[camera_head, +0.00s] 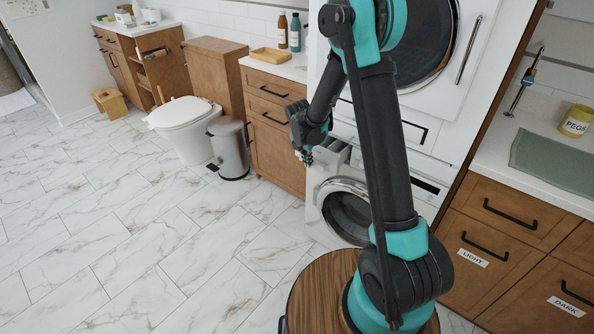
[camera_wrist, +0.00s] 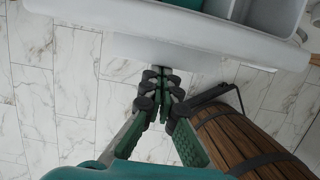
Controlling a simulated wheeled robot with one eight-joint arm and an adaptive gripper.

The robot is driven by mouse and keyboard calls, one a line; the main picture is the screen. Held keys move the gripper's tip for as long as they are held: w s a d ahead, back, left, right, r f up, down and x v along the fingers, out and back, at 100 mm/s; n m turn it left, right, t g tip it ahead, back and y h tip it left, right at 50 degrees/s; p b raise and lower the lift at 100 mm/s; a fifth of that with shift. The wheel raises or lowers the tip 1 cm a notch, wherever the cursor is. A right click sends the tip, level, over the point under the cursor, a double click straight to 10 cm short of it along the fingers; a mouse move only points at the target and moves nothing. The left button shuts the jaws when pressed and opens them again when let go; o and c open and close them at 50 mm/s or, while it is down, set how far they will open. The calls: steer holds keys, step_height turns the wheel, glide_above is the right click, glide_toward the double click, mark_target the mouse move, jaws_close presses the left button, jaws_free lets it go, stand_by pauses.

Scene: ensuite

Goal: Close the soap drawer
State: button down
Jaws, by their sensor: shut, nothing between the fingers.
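The soap drawer (camera_head: 335,151) sticks out open from the upper left front of the lower washing machine (camera_head: 345,205). In the wrist view the drawer (camera_wrist: 215,37) crosses the top, with its white front panel nearest and grey and teal compartments behind. My gripper (camera_head: 304,157) is just in front of the drawer, on its outer side. In the wrist view the fingertips of my gripper (camera_wrist: 163,76) are together and empty, right by the drawer front's edge. I cannot tell whether they touch it. My arm hides part of the machine.
A wooden cabinet (camera_head: 270,150) stands left of the washer, with a bin (camera_head: 229,148) and a toilet (camera_head: 185,125) farther left. Another machine (camera_head: 425,60) is stacked above. A counter with labelled drawers (camera_head: 490,235) is at right. The marble floor (camera_head: 120,240) at left is clear.

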mark_target(315, 150)
steer(key=shift+w+d, duration=0.8)
steer(key=shift+w, duration=0.2)
steer(key=shift+w+d, duration=0.8)
steer(key=shift+w, duration=0.2)
